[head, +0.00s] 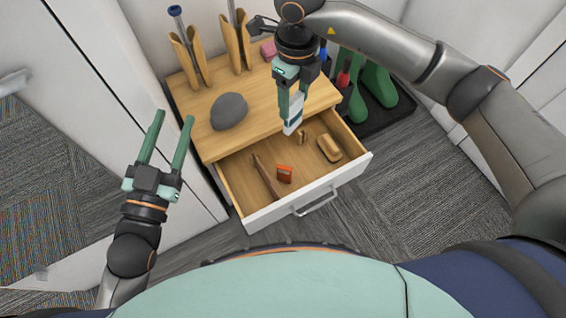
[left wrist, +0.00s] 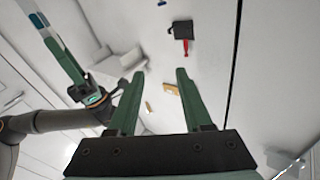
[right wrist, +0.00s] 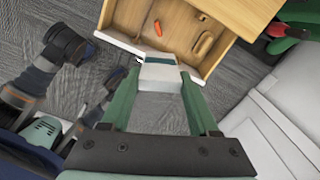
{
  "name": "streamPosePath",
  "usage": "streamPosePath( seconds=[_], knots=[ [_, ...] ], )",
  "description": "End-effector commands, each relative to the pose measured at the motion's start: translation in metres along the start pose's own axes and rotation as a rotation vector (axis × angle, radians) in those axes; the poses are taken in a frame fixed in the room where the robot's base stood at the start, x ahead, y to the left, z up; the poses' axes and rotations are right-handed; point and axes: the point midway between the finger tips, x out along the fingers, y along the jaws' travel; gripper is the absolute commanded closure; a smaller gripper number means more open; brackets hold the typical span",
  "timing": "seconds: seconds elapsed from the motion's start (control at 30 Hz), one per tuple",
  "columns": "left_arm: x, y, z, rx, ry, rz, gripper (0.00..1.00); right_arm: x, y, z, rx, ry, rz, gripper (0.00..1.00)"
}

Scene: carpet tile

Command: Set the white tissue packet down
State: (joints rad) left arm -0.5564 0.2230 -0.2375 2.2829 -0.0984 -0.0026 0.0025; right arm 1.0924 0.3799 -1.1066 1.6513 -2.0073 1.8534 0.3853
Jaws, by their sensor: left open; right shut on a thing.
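The white tissue packet (head: 293,118) is held between the fingers of my right gripper (head: 291,108), above the right part of the open drawer near the cabinet's front edge. In the right wrist view the packet (right wrist: 160,73) sits between the fingertips, with the drawer behind it. My right gripper is shut on it. My left gripper (head: 172,128) is open and empty, left of the cabinet; its spread fingers also show in the left wrist view (left wrist: 158,85).
A grey rounded object (head: 229,111) and wooden holders (head: 188,58) stand on the cabinet top (head: 205,142). Green boots (head: 378,82) stand right.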

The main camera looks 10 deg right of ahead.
Motion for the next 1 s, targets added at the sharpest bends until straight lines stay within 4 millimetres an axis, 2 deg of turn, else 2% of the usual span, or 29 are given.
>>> streamPosePath(
  seconds=[0.03, 0.23, 0.4, 0.6, 0.7, 0.8, 1.0],
  knots=[
    [-0.001, 0.0, -0.004, 0.014, 0.05, 0.001, 0.5, 0.021, -0.003, -0.001, 0.129, 0.003, 0.004, 0.91],
    [-0.006, 0.001, -0.042, 0.068, 0.247, 0.007, 0.5, 0.077, -0.018, -0.006, 0.675, 0.005, 0.002, 0.91],
    [-0.019, 0.005, -0.071, 0.113, 0.416, 0.017, 0.5, 0.13, -0.031, -0.015, 1.141, 0.005, 0.0, 0.91],
    [-0.039, 0.013, -0.092, 0.149, 0.584, 0.036, 0.5, 0.189, -0.043, -0.028, 1.614, 0.004, -0.001, 0.91],
    [-0.047, 0.016, -0.099, 0.159, 0.642, 0.043, 0.5, 0.209, -0.048, -0.033, 1.779, 0.003, -0.001, 0.91],
    [-0.052, 0.018, -0.104, 0.164, 0.678, 0.048, 0.5, 0.221, -0.05, -0.036, 1.883, 0.0, 0.0, 0.91],
    [-0.056, 0.021, -0.1, 0.158, 0.697, 0.055, 0.5, 0.242, -0.051, -0.039, 1.947, 0.001, -0.001, 0.91]
  ],
)
